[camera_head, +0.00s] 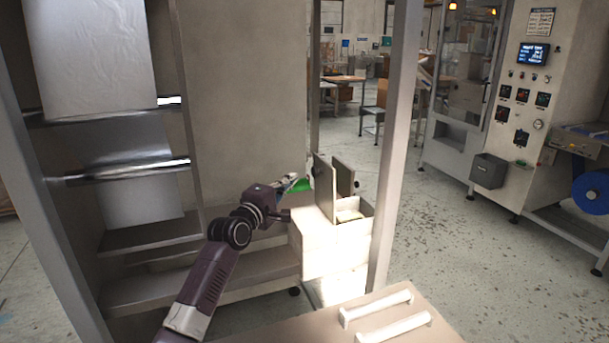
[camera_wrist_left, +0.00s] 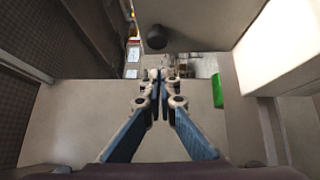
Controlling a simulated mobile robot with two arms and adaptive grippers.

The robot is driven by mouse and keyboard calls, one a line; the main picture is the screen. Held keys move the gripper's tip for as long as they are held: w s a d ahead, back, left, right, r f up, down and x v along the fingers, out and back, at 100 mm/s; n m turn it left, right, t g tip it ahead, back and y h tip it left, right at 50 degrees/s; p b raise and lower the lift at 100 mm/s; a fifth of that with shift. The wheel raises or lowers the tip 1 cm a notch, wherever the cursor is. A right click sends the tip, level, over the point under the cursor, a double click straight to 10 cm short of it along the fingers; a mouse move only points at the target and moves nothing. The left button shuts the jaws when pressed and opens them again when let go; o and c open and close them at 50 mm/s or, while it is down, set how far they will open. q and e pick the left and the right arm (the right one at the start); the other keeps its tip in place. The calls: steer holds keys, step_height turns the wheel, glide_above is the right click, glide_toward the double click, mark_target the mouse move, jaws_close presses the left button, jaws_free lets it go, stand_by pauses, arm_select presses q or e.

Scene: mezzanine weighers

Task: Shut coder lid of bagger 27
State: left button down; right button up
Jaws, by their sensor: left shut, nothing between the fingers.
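The coder is a pale box (camera_head: 348,237) beside the bagger frame, with its top open. Its lid (camera_head: 343,177) appears to be one of two upright panels above the box; a dark panel (camera_head: 325,188) stands left of it. In the left wrist view a beige panel (camera_wrist_left: 195,20) with a black knob (camera_wrist_left: 156,38) lies just ahead of the fingers. My left gripper (camera_head: 307,178) is shut and empty, close to the left side of the upright panels; in the left wrist view its fingertips (camera_wrist_left: 158,76) are together. I cannot tell whether it touches the panel. My right gripper is not in view.
A green part (camera_head: 299,185) sits by my left gripper. A grey post (camera_head: 398,140) rises right of the coder. Film rollers (camera_head: 125,170) and shelves stand left. A beige surface with white handles (camera_head: 393,328) is in front. A control cabinet (camera_head: 520,100) stands right, beyond open floor.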

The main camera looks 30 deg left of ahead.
arm_select(q)
steer(key=w+d+p, duration=0.1)
steer(key=w+d, duration=0.1)
steer(key=w, duration=0.1)
steer(key=shift+w+d+r+p, duration=0.1)
steer(key=shift+d+r+p, duration=0.1)
steer(key=shift+d+p, duration=0.2)
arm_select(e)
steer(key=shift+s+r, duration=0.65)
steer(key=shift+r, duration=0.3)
arm_select(q)
steer(key=shift+w, duration=0.1)
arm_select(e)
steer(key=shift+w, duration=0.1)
